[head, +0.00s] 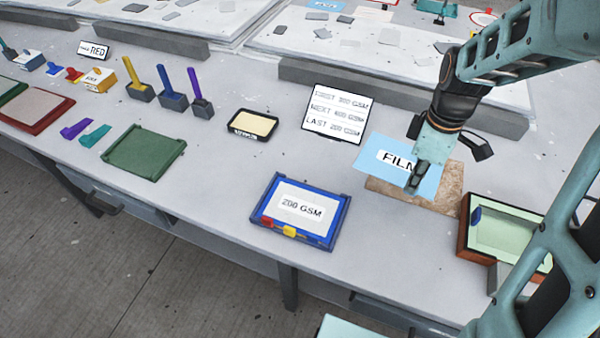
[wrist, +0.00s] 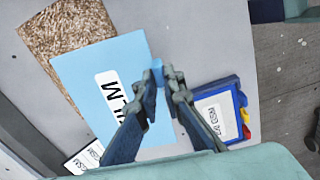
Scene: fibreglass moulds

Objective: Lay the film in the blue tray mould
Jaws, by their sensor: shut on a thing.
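The film (head: 372,165) is a light blue sheet with a white FILM label. In the head view it overlaps a speckled brown board. My gripper (head: 414,186) is shut on the film's edge; in the wrist view a small blue tab shows between the fingertips (wrist: 163,75) and the sheet (wrist: 85,68) spreads to the left. I cannot tell how far the film is above the board. The blue tray mould (head: 339,224) lies flat to the lower left of the film. It holds a white 200 GSM piece (head: 300,205) and has red and yellow tabs at its front. It also shows in the wrist view (wrist: 236,84).
The brown board (head: 440,196) lies partly under the film. An orange-brown box with a pale green inside (head: 505,225) stands at the right. A sign with GSM lines (head: 337,113) and a small black tray (head: 252,123) are behind. The table between film and mould is clear.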

